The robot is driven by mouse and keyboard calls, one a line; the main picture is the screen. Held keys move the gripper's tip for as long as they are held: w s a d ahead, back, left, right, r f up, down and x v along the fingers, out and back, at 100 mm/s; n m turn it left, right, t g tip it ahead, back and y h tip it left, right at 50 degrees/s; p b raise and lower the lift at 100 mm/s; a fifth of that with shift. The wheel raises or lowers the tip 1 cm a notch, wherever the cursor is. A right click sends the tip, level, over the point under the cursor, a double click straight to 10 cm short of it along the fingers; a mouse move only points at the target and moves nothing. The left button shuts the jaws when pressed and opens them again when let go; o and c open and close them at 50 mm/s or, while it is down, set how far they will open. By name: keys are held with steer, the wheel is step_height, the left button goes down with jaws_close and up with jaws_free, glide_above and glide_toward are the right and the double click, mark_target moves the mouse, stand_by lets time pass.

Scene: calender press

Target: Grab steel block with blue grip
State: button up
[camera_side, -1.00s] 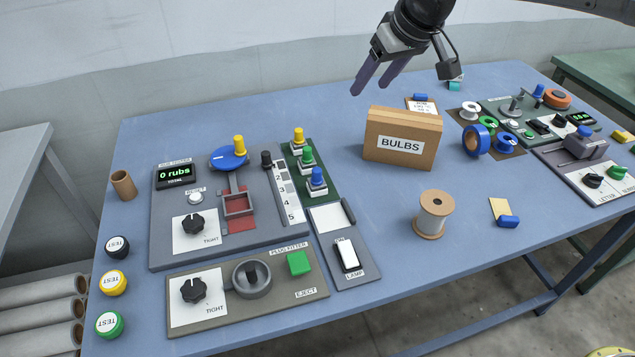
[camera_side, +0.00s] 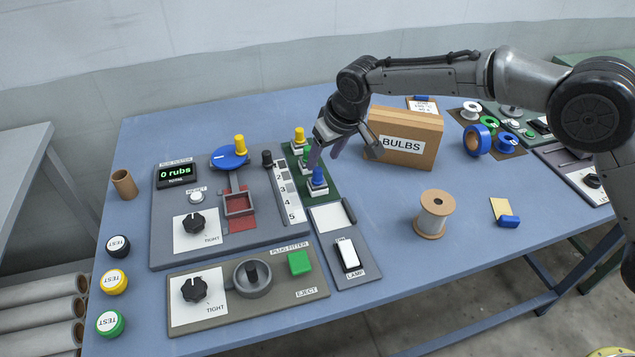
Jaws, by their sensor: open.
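The steel block with the blue grip (camera_side: 318,181) is the nearest of three blocks in a row on the dark green strip. My gripper (camera_side: 325,156) is open and just above it, with its fingers pointing down; one finger is close beside the blue grip. I cannot tell whether they touch. The block with the green grip (camera_side: 305,163) is behind, partly hidden by my gripper. The block with the yellow grip (camera_side: 299,139) is farthest back.
The BULBS box (camera_side: 402,138) stands right of my gripper. The rub tester panel (camera_side: 255,225) with its blue disc (camera_side: 229,158) lies to the left. A spool (camera_side: 434,215) stands at front right. A white pad (camera_side: 330,217) lies in front of the blocks.

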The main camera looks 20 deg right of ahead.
mark_target(318, 169)
steer(key=x, duration=0.5)
steer(key=shift+s+a+f, duration=0.15)
steer(key=shift+s+a, duration=0.1)
steer(key=shift+s, duration=0.05)
jaws_close()
